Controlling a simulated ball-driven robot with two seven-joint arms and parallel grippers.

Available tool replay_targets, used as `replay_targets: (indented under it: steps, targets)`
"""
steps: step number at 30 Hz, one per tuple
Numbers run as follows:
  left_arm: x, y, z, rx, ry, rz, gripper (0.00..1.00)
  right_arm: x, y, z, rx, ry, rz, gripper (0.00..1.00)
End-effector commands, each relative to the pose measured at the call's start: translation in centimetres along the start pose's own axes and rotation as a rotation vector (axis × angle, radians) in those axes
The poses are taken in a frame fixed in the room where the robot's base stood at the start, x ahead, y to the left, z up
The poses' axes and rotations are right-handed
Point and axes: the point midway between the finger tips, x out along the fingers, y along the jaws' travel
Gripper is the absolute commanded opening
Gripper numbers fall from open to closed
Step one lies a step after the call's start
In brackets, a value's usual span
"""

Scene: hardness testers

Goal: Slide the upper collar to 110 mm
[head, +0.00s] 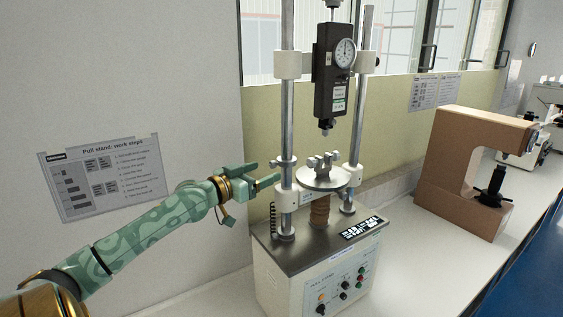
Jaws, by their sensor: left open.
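The pull stand has two upright steel columns, the left one (287,120) and the right one (362,110). A small metal collar (284,162) sits around the left column, just above the white clamp block (286,198) of the lower crosshead. I take it for the upper collar; its millimetre setting cannot be read. My left gripper (266,172) is open and empty just left of the left column, near the collar's height. Its fingers point right, and I cannot tell whether a fingertip touches the column. My right gripper is not in view.
A black force gauge (331,85) with a dial hangs between the columns above the round specimen table (322,179). The base (318,270) carries knobs. A coiled cable (272,217) hangs left of the column. A brown C-frame tester (450,170) stands right on the white bench.

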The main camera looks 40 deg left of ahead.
Motion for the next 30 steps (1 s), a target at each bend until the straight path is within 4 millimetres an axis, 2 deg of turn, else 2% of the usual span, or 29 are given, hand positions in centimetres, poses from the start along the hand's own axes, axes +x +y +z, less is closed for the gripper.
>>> replay_targets:
  steps: [4,12,18,26,27,30]
  targets:
    - [2.6,0.0,-0.3,-0.002,0.004,-0.001,0.72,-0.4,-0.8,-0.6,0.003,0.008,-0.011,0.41]
    - [6.5,-0.1,0.0,-0.003,0.001,-0.002,0.72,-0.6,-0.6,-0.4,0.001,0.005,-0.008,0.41]
    - [7.8,0.0,0.0,-0.001,0.000,-0.001,0.72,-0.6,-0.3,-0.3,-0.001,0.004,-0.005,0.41]
    - [7.9,0.0,0.1,0.000,-0.001,-0.001,0.72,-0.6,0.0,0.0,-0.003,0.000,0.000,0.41]
    - [7.9,0.0,0.1,0.000,-0.001,-0.001,0.66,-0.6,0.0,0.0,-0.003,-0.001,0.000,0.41]
    - [7.9,0.0,0.1,0.000,-0.001,-0.001,0.38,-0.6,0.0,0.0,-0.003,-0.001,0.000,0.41]
